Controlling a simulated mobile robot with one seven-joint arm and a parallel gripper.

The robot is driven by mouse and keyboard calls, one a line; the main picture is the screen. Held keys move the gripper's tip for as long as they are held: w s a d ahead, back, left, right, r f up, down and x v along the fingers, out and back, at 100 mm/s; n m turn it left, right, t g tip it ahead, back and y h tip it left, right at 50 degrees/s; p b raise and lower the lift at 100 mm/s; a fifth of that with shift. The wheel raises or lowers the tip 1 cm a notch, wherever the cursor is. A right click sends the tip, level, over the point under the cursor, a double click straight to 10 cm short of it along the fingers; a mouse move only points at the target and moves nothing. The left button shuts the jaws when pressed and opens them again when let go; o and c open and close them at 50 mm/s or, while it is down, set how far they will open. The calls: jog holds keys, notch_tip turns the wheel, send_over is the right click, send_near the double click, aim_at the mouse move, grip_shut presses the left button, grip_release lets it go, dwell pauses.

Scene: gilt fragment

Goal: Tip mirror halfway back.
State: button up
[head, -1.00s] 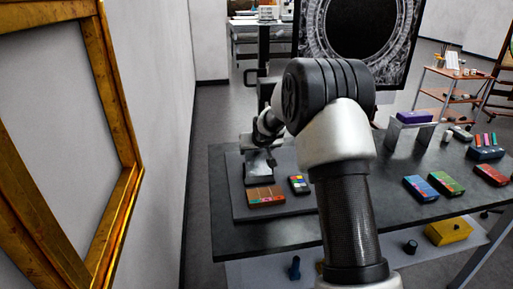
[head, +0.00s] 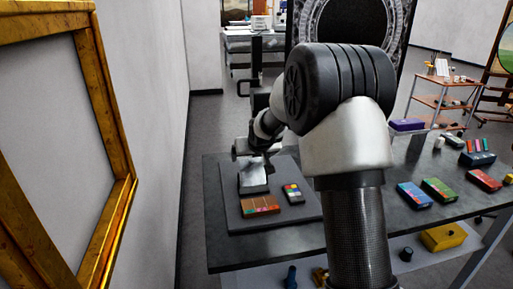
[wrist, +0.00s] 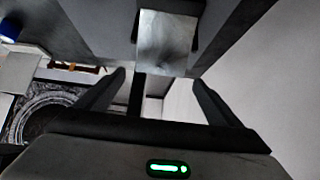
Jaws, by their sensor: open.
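A small silver reflective plate (head: 253,179), which looks like the mirror, stands tilted on a dark grey board (head: 290,216) on the table. It also shows in the wrist view (wrist: 167,42), at the top centre, with a dark backing beside it. My gripper (wrist: 160,78) is open, its two dark fingers apart with nothing between them. In the wrist view the plate lies beyond the fingertips; I cannot tell whether anything touches it. In the head view my gripper (head: 258,154) is small and partly hidden, just above the plate's upper edge.
A color box (head: 260,204) and a small color palette (head: 292,193) lie close to the plate. Several colored boxes lie on the table's right side. A gilt frame (head: 120,160) hangs on the left wall. A dark panel with an ornate ring (head: 392,38) stands behind the table.

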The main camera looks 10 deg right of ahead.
jog(key=v, duration=1.2)
jog(key=shift+s, duration=0.1)
